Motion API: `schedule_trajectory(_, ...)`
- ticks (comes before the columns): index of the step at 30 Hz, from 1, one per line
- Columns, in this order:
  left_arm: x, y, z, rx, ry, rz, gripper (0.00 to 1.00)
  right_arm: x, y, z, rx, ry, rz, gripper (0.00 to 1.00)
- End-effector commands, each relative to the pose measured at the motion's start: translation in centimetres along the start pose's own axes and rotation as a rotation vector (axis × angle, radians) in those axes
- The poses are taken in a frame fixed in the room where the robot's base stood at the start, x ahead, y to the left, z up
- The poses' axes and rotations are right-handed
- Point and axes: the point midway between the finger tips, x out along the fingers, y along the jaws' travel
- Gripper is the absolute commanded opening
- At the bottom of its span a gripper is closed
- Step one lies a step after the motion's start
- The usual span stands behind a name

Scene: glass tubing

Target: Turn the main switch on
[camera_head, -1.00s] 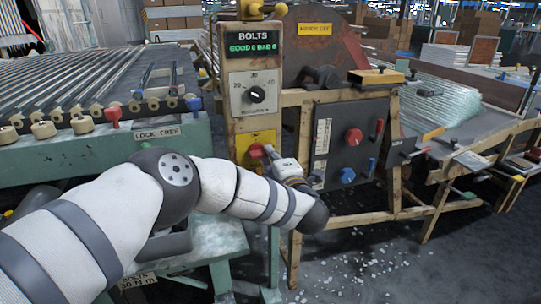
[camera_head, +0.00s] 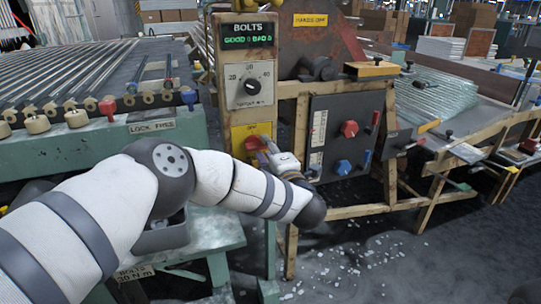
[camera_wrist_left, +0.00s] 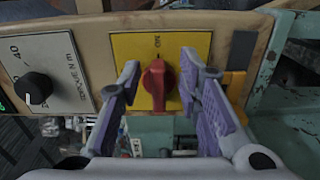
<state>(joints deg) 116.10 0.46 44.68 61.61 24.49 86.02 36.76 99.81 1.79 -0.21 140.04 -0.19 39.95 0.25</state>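The main switch is a red knob (camera_wrist_left: 158,84) on a yellow plate (camera_wrist_left: 190,45) in the left wrist view. A small dark mark and lettering, too small to read surely, sit beside the knob. My left gripper (camera_wrist_left: 160,68) is open, with one purple-padded finger on each side of the knob. Gaps show between both fingers and the knob. In the head view, my left gripper (camera_head: 272,150) is at the yellow plate (camera_head: 238,133), low on the wooden post, and partly covers the red knob (camera_head: 254,144). My right gripper is not in view.
A torque dial (camera_head: 251,87) and a bolts display (camera_head: 248,35) sit above the plate. A dark panel (camera_head: 330,110) with red and blue knobs stands to the right. A green roller table (camera_head: 150,150) stands left.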

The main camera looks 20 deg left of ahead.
Motion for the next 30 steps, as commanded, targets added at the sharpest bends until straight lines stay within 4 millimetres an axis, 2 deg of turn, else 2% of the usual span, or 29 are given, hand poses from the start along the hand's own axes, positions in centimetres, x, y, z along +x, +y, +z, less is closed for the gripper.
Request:
schedule_trajectory(9,-8.1,0.0,0.1,0.002,-0.006,-0.003,0.32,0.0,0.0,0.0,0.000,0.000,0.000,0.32)
schedule_trajectory(12,-10.0,-0.1,0.1,0.002,-0.005,-0.002,0.32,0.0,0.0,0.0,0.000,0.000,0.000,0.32)
schedule_trajectory(17,-11.3,0.0,0.0,0.001,-0.002,-0.001,0.32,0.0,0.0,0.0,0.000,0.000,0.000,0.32)
schedule_trajectory(25,-11.4,-0.1,0.0,0.007,-0.007,-0.003,0.32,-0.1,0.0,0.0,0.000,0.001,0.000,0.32)
schedule_trajectory(26,-11.6,-0.5,0.1,0.026,-0.024,-0.008,0.32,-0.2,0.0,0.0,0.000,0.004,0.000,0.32)
schedule_trajectory(28,-12.6,-2.7,0.4,0.139,-0.132,-0.044,0.32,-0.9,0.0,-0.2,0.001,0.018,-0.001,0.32)
schedule_trajectory(29,-13.4,-4.2,0.5,0.217,-0.205,-0.071,0.32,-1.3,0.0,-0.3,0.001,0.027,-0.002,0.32)
schedule_trajectory(30,-15.0,-6.9,0.3,0.344,-0.320,-0.116,0.32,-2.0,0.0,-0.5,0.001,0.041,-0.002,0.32)
